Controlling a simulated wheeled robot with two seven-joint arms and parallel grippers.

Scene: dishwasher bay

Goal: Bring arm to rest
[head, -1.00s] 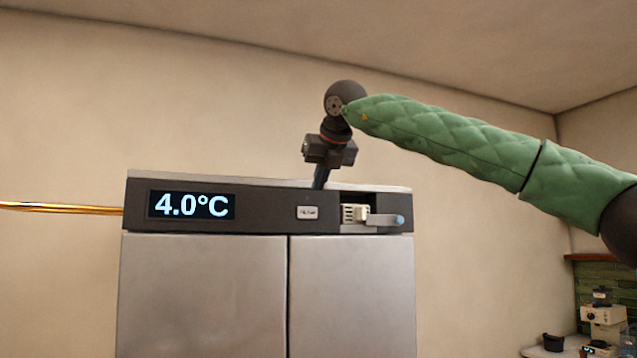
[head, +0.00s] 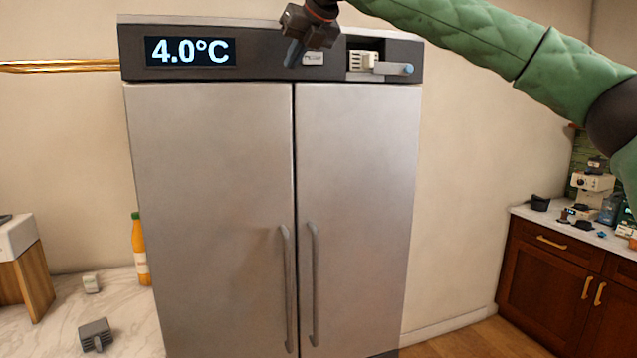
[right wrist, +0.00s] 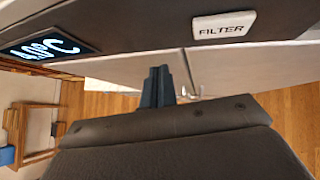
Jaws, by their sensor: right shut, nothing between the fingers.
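My right arm (head: 465,40) in a green quilted sleeve reaches in from the right, high across the head view. My right gripper (head: 290,58) is shut and empty, in front of the fridge's top panel. It overlaps the left side of the small FILTER button (head: 314,59). In the right wrist view the dark fingers (right wrist: 158,85) are together, below the FILTER label (right wrist: 223,25) in the picture. Whether they touch the panel I cannot tell. My left gripper is not in view.
The steel two-door fridge (head: 215,200) is closed; its display (head: 190,51) reads 4.0°C. A small lever (head: 393,68) juts from the panel's right. A marble counter (head: 60,300) with an orange bottle (head: 139,250) stands left, a wooden cabinet (head: 550,265) right.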

